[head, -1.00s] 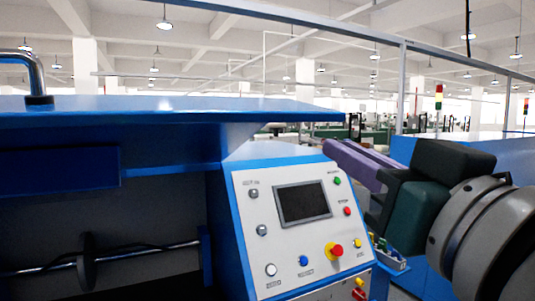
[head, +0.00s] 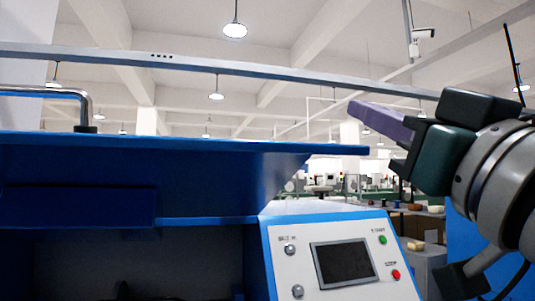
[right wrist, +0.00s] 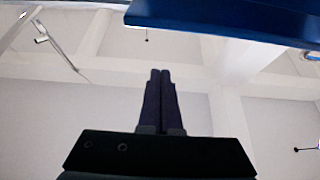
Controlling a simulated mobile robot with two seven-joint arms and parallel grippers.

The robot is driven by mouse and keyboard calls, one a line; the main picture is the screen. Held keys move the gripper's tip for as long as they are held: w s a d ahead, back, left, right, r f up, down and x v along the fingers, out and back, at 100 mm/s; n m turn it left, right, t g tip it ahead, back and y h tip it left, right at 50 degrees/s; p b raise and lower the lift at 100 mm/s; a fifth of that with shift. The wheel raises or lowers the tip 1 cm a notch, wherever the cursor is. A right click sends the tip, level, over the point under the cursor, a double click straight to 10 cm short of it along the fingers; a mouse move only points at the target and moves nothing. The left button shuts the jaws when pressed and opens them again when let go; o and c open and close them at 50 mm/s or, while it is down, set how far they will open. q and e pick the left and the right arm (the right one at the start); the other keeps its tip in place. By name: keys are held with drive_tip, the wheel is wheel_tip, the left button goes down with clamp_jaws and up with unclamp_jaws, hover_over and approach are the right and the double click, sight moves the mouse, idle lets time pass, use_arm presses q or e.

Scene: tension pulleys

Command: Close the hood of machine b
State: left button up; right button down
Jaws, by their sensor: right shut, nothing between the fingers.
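The machine's blue hood (head: 180,145) is raised over a dark open interior in the head view, with a metal handle (head: 86,105) on its top at the left. The hood's blue edge (right wrist: 220,20) also shows at the top of the right wrist view. My right gripper (head: 356,107) is to the right of the hood and a little above its edge, apart from it. Its purple fingers are together and empty; they also show in the right wrist view (right wrist: 160,75). No machine label is readable. My left gripper is not in view.
A control panel (head: 340,255) with a dark screen and coloured buttons stands below the hood's right end. A grey rail (head: 220,67) crosses above the hood. Shelves or tables with small items (head: 420,215) lie behind at the right.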

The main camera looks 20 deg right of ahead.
drive_tip(key=shift+w+d+f+p, duration=0.1)
drive_tip(key=shift+w+f, duration=0.2)
drive_tip(key=shift+w, duration=0.45)
drive_tip(key=shift+w+f+p, duration=0.1)
drive_tip(key=shift+w+f, duration=0.2)
drive_tip(key=shift+w, duration=0.45)
drive_tip(key=shift+w+d+f+p, duration=0.1)
drive_tip(key=shift+w+f, duration=0.2)
drive_tip(key=shift+w, duration=0.45)
